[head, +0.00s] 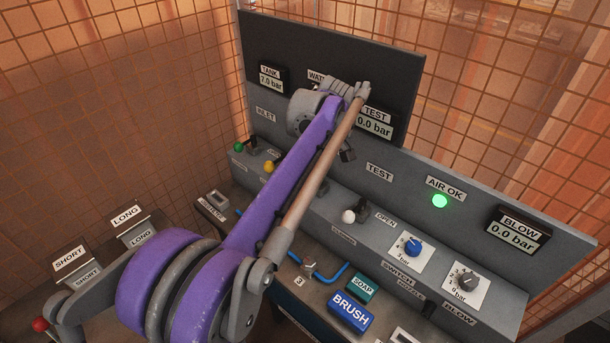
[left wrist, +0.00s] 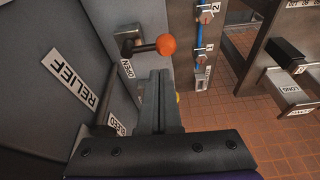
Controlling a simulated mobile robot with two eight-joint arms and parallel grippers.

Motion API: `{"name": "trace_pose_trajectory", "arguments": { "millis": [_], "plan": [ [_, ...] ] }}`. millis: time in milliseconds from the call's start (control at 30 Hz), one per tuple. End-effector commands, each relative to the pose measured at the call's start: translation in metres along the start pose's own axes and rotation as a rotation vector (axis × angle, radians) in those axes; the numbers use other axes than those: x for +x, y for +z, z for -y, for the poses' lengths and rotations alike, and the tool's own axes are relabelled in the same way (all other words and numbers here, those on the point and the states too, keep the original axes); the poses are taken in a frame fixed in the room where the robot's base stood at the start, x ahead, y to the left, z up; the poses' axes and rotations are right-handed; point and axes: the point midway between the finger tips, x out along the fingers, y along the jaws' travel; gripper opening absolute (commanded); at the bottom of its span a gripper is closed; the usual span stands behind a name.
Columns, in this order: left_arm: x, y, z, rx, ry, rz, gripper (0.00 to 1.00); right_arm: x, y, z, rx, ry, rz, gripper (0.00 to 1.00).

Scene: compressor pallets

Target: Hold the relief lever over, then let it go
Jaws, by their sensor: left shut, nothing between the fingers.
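In the left wrist view a lever with an orange ball knob (left wrist: 166,45) sticks out from a metal mount on the grey panel. The OPEN label (left wrist: 127,68) is close by it. The RELIEF label (left wrist: 75,90) and a partly covered CLOSED label (left wrist: 117,125) are on the panel to the left. My left gripper (left wrist: 158,78) is shut and empty, its fingertips just below the knob; I cannot tell whether they touch the lever. In the head view my purple left arm covers this part of the panel. My right gripper is not in view.
The console holds a white-knobbed lever (head: 348,216), a blue dial (head: 412,247) and a lit green lamp (head: 440,201). The TEST display (head: 374,126) reads 0.0 bar and the TANK display (head: 270,80) 7.0 bar. BRUSH (head: 350,312) and SOAP (head: 362,288) blocks are in front. Mesh fencing stands behind.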

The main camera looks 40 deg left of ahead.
Motion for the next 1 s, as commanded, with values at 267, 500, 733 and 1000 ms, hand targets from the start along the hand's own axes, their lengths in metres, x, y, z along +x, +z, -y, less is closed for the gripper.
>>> {"name": "trace_pose_trajectory", "arguments": {
  "millis": [267, 500, 733, 1000],
  "plan": [
    [-0.025, -0.001, 0.0, 0.0, 0.0, -0.001, 0.0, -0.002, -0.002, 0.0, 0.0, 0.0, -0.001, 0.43],
    [-0.025, 0.0, 0.0, 0.0, 0.0, -0.001, 0.0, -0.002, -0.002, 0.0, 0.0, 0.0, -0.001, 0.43],
    [-0.025, 0.0, 0.0, 0.0, 0.0, -0.001, 0.0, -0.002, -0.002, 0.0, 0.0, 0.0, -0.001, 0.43],
    [-0.028, 0.025, 0.014, 0.134, 0.05, 0.012, 0.0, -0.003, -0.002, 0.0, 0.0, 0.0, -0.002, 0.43]
  ]
}}
